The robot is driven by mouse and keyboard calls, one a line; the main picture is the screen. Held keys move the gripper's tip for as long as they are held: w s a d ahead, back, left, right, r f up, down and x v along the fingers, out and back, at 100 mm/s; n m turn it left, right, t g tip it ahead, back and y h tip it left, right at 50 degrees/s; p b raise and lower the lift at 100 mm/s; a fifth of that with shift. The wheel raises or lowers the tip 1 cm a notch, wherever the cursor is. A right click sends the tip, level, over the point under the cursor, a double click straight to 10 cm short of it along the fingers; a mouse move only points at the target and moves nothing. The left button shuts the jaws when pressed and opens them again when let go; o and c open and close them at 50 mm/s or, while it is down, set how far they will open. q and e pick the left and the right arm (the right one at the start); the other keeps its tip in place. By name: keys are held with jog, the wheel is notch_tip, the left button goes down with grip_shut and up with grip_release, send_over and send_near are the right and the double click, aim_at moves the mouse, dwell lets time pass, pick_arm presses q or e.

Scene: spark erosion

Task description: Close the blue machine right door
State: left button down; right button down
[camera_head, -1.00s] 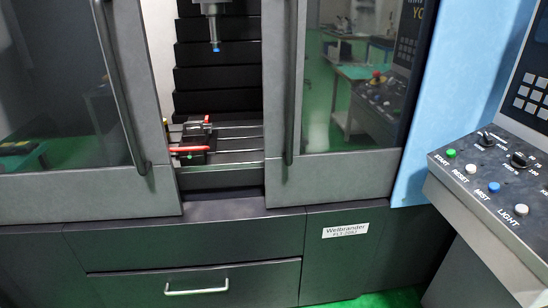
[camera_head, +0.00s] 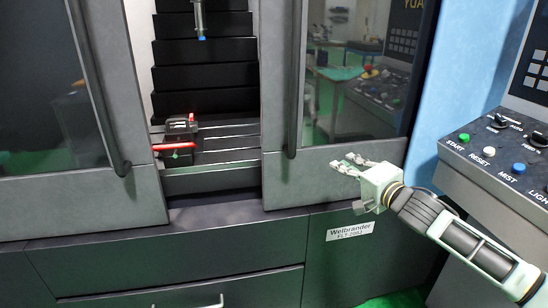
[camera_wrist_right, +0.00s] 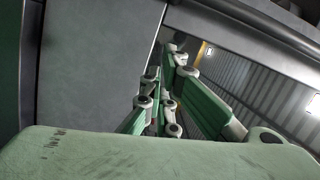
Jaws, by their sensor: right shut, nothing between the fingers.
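The right door (camera_head: 335,165) of the machine is a grey panel with a large window and a dark vertical handle (camera_head: 293,80) along its left edge. The left door (camera_head: 140,200) stands apart from it, so a gap shows the machine's inside. My right gripper (camera_head: 345,164) is in front of the lower part of the right door, to the right of the handle's lower end. Its fingers are shut and empty and point left. In the right wrist view the green fingers (camera_wrist_right: 160,105) show beside a grey surface; contact cannot be told. My left gripper is not in view.
Inside the gap are a vise with a red handle (camera_head: 174,147) and a spindle (camera_head: 199,18) above. A control panel (camera_head: 500,160) with buttons juts out at the right, close to my right arm. A drawer with a handle (camera_head: 205,304) is below.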

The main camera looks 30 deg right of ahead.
jog(key=p, duration=0.2)
send_near(300, 146)
jog(key=shift+w+d, duration=1.6)
jog(key=shift+d, duration=0.4)
jog(key=shift+w+a+p, duration=0.2)
jog(key=shift+w+a, duration=0.05)
jog(key=shift+a, duration=0.75)
jog(key=shift+w+a+p, duration=0.2)
jog(key=shift+w+a, duration=0.1)
jog(key=shift+a, duration=0.65)
jog(key=shift+f, duration=0.1)
jog(key=shift+a, duration=0.1)
